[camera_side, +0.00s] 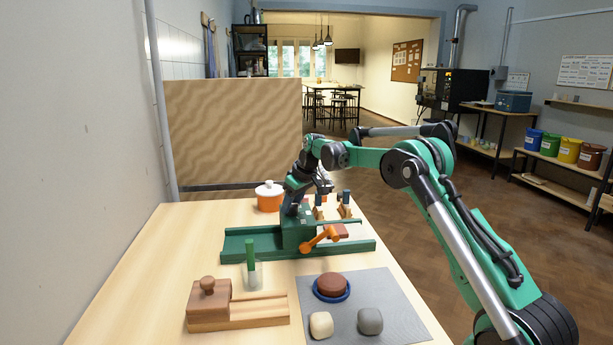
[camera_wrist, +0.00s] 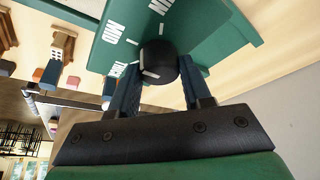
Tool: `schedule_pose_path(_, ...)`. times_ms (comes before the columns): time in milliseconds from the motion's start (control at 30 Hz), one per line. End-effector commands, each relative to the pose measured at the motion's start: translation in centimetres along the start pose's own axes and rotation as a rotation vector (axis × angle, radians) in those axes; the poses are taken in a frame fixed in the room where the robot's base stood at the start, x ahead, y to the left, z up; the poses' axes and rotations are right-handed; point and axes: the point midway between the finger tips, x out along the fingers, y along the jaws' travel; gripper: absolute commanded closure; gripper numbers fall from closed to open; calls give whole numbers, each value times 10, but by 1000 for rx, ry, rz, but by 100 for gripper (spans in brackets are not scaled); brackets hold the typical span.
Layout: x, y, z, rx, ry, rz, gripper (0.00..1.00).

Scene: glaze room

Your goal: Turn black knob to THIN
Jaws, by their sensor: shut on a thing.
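In the wrist view the black knob (camera_wrist: 160,52) sits on the sloped green panel (camera_wrist: 215,30). A white pointer line on the knob points down and to the left in the picture. White marks surround the knob: MID at the left, a label below it starting with TH and partly hidden by a finger, and another label cut off at the top edge. My gripper (camera_wrist: 158,75) is shut on the knob, with one blue finger on each side. In the side view my gripper (camera_side: 297,190) is at the green machine (camera_side: 298,232); the knob is hidden there.
In front are a wooden block tool (camera_side: 230,312), a green-handled tool (camera_side: 250,260) and a grey mat (camera_side: 390,300) with clay lumps and a blue-rimmed dish (camera_side: 332,287).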

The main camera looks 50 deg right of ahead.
Motion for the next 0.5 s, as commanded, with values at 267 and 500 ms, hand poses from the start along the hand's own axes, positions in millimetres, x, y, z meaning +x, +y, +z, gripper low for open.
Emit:
schedule_pose_path(267, 0, 0, 0, 45, 0, 20, 100)
schedule_pose_path(500, 0, -1, 0, 183, -1, 77, 100)
